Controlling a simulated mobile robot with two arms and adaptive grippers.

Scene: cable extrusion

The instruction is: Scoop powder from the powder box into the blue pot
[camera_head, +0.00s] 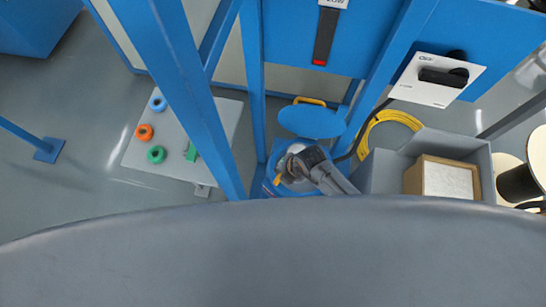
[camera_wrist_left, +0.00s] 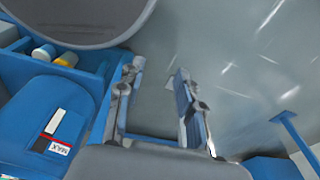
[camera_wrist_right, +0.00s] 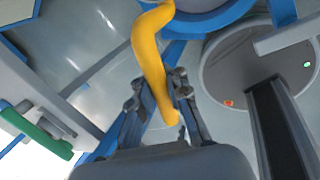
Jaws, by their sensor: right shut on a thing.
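The powder box (camera_head: 447,178) is a brown open box of whitish powder inside a grey bin. The blue pot (camera_head: 272,172) stands open at the middle, with its blue lid (camera_head: 310,122) raised behind it. My right gripper (camera_head: 293,168) is over the pot and hides part of its inside. In the right wrist view it is shut on a curved yellow handle (camera_wrist_right: 150,55), apparently the scoop's. The scoop's bowl and any powder in it are not visible. My left gripper (camera_wrist_left: 158,100) is open and empty over grey floor, outside the head view.
Blue frame posts (camera_head: 253,90) rise close to the pot's left. A white switch panel (camera_head: 437,78) and a coiled yellow hose (camera_head: 395,118) are to its right. A grey table (camera_head: 205,155) with coloured rings is at left. Cable spools (camera_head: 520,185) stand at far right.

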